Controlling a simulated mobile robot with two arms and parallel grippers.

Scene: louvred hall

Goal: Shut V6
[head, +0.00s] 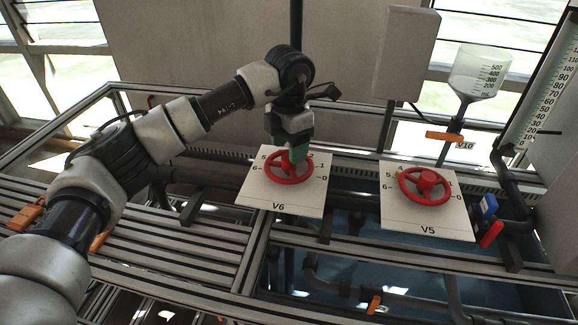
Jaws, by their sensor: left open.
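The V6 valve has a red handwheel (287,176) on a white plate (268,194) marked with numbers around the wheel and "V6" at its front edge. My left gripper (294,153) comes down from above with green fingertips at the far side of the red wheel, over its hub and rim. It is open. I cannot tell whether the fingers touch the wheel. The fingers hide part of the wheel and some numbers on the plate. The wheel's pointer cannot be made out. My right gripper is not in view.
To the right is a like red wheel (426,185) on a plate marked V5 (401,222). A blue-and-red handle (490,233) lies right of V5. A grey box (406,52) hangs above.

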